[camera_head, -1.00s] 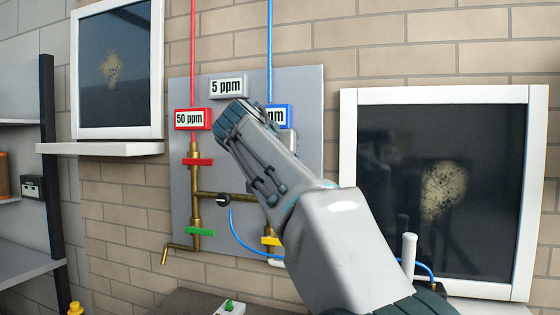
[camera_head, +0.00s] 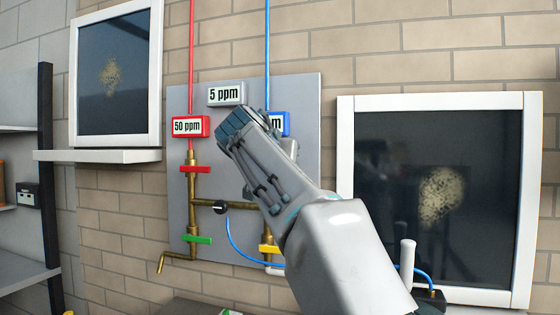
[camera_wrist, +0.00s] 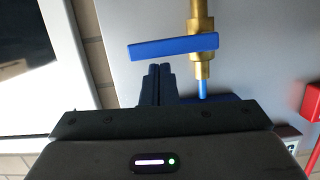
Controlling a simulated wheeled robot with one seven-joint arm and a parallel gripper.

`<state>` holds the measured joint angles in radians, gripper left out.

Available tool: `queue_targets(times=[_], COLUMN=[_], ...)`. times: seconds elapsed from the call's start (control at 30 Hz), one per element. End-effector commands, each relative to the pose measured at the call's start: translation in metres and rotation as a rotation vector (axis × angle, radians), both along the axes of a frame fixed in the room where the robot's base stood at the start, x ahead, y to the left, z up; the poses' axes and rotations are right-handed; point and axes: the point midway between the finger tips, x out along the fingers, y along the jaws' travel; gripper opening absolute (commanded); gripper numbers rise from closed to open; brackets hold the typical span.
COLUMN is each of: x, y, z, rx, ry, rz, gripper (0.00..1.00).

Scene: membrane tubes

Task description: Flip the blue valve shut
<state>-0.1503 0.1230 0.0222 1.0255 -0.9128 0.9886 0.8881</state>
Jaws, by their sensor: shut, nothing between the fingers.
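The blue valve handle (camera_wrist: 173,46) shows in the wrist view as a flat bar set nearly crosswise, slightly tilted, on a vertical brass pipe (camera_wrist: 202,22). My gripper (camera_wrist: 159,72) is shut and empty. Its blue fingertips point at the long side of the bar, left of the pipe. They look very close to the bar; I cannot tell whether they touch. In the head view my gripper (camera_head: 236,122) is in front of the grey panel (camera_head: 302,100), below the 5 ppm sign (camera_head: 226,93). There my arm hides the blue valve.
The panel also carries a red valve handle (camera_head: 195,169), a green one (camera_head: 197,239), a yellow one (camera_head: 268,249) and a black knob (camera_head: 220,207). A blue-framed sign (camera_head: 285,124) is partly covered by my arm. White-framed dark windows (camera_head: 437,190) flank the panel.

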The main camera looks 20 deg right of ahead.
Motion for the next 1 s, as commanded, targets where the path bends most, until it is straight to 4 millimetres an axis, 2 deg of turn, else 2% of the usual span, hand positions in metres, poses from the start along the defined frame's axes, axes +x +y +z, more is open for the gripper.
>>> queue_targets(times=[0.3, 0.37, 0.5, 0.7, 1.0], x=[0.001, -0.013, -0.041, -0.068, -0.08], y=[-0.001, 0.009, 0.026, 0.045, 0.053], z=[0.045, 0.042, 0.049, 0.058, 0.06], rx=[0.001, 0.001, 0.001, 0.0, 0.0], ry=[-0.001, -0.003, -0.002, -0.001, 0.0], rz=[-0.003, 0.002, 0.0, -0.002, -0.004], gripper=[0.0, 0.0, 0.0, 0.0, 0.0])
